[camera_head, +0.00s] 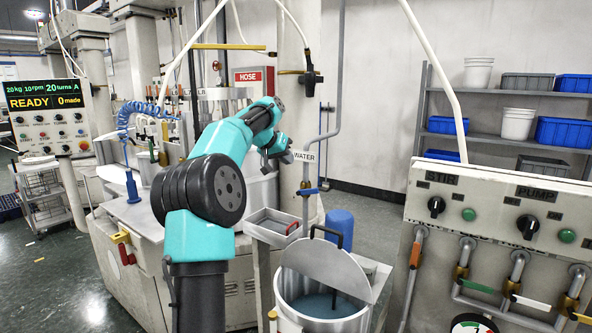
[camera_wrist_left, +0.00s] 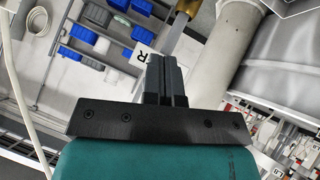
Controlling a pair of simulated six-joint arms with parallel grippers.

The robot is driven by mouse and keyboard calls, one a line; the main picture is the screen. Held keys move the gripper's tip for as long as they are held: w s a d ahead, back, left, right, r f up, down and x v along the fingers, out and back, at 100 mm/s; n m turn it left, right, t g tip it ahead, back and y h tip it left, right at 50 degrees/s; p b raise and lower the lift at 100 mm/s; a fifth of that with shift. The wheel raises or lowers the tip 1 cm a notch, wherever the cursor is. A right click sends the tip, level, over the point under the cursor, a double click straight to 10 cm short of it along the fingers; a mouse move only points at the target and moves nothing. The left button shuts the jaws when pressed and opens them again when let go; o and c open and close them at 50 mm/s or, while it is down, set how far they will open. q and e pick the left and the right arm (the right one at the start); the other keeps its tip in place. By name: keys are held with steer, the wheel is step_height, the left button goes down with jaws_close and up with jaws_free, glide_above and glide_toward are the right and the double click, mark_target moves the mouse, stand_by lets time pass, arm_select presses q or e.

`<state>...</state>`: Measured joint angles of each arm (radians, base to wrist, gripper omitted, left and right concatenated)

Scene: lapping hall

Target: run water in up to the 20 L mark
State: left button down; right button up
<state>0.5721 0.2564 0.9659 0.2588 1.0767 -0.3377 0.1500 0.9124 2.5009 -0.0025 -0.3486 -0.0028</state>
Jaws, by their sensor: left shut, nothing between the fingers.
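The steel tank (camera_head: 290,318) stands at the bottom centre with its hinged lid (camera_head: 330,262) raised. Blue-grey liquid (camera_head: 318,304) lies inside; I cannot make out a 20 L mark. A grey pipe with a WATER sign (camera_head: 304,156) comes down above, with a blue valve lever (camera_head: 308,190) below the sign. No stream shows. My left gripper (camera_head: 303,156) is shut and empty, close to the sign, above the lever. In the left wrist view its closed fingers (camera_wrist_left: 166,70) point past part of the sign (camera_wrist_left: 145,57) towards a metal pipe. My right gripper is out of view.
A panel with STIR (camera_head: 437,207) and PUMP (camera_head: 528,228) knobs and several coloured valve levers stands at right. A small tray (camera_head: 262,231) and a blue cylinder (camera_head: 339,228) are by the tank. The lapping machine fills the left. A READY display (camera_head: 45,96) is lit.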

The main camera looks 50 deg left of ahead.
arm_select(q)
glide_above(308, 192)
steer(key=s, duration=0.2)
step_height(308, 192, down, 6)
steer(key=shift+w+d+f, duration=0.1)
steer(key=shift+w+f, duration=0.15)
steer(key=shift+f, duration=0.8)
steer(key=shift+w+d+f, duration=0.1)
steer(key=shift+w+f, duration=0.1)
steer(key=shift+f, duration=0.8)
